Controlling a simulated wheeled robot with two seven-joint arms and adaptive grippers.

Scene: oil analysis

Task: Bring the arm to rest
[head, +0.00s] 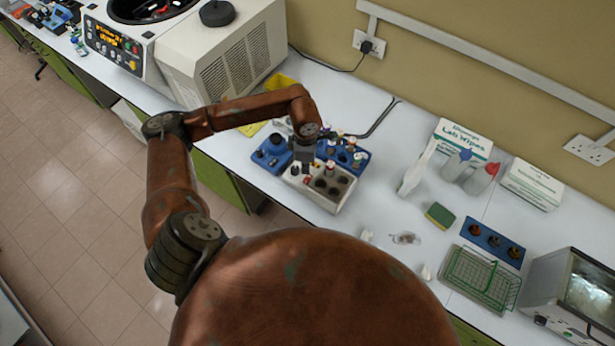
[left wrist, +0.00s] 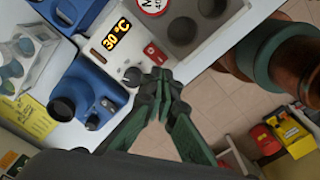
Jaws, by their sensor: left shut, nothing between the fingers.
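My left arm reaches in from the left over the white bench (head: 400,130). My left gripper (head: 306,164) points down above a grey heating block (head: 338,195) with round wells and is empty. In the left wrist view the gripper (left wrist: 159,82) has its dark green fingers shut together. Behind the fingertips lies the block's front (left wrist: 135,52), with an orange "30 °C" display and a red switch. I cannot tell whether the fingertips touch it. My right gripper is out of view.
A blue device (head: 270,156) stands left of the block, a blue rack (head: 352,157) behind it. A large centrifuge (head: 215,55) fills the back left.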

